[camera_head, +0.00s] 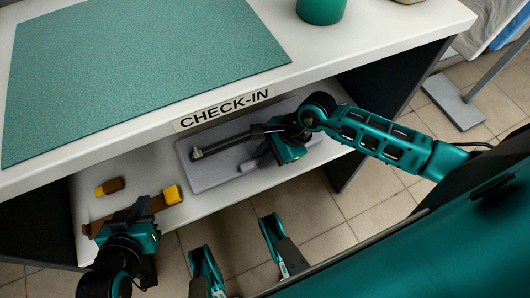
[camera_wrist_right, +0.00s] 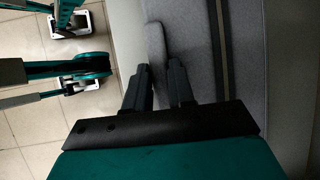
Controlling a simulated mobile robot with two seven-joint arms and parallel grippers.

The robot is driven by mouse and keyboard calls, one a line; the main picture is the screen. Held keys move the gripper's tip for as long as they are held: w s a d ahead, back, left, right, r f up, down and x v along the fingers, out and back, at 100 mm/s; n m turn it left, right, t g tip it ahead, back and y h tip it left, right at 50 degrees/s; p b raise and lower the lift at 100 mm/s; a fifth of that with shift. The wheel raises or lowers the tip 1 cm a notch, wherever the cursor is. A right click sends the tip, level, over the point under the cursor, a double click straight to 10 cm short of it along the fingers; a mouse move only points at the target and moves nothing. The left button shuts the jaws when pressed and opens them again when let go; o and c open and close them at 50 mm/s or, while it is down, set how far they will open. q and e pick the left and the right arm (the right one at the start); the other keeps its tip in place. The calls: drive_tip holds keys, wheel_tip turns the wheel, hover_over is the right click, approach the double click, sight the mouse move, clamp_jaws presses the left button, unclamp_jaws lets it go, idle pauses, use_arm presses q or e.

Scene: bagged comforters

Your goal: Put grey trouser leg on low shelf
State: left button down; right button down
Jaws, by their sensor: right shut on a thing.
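A wide flat grey piece (camera_head: 205,175) lies on the low white shelf (camera_head: 230,206) under the counter. A narrow grey padded strip with a rounded end, which looks like the grey trouser leg (camera_wrist_right: 155,50), shows between my right gripper's dark fingers (camera_wrist_right: 158,88) in the right wrist view. My right gripper (camera_head: 262,160) is shut on it just above the shelf and partly hides it in the head view. My left gripper (camera_head: 130,208) is over the shelf's left end, by a brown strap with a yellow end (camera_head: 172,195); its jaws are unclear.
A dark bar (camera_head: 225,145) runs over the flat grey piece. A small brown and yellow item (camera_head: 110,187) lies at the shelf's left. The counter above, with its green mat (camera_head: 130,65) and CHECK-IN sign (camera_head: 225,108), overhangs the shelf. Tiled floor is in front.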

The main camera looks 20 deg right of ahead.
idle(0.3)
drive_tip(key=shift+f, duration=0.25)
drive_tip(key=shift+f+b, duration=0.25)
drive_tip(key=shift+b, duration=0.1)
drive_tip(key=shift+c, duration=1.2)
unclamp_jaws()
drive_tip(key=w+p+v, duration=0.1)
drive_tip(key=p+v, duration=0.4)
drive_tip(key=v, duration=0.1)
drive_tip(key=shift+s+a+r, duration=0.25)
drive_tip(key=shift+s+r, duration=0.2)
drive_tip(key=shift+r, duration=0.15)
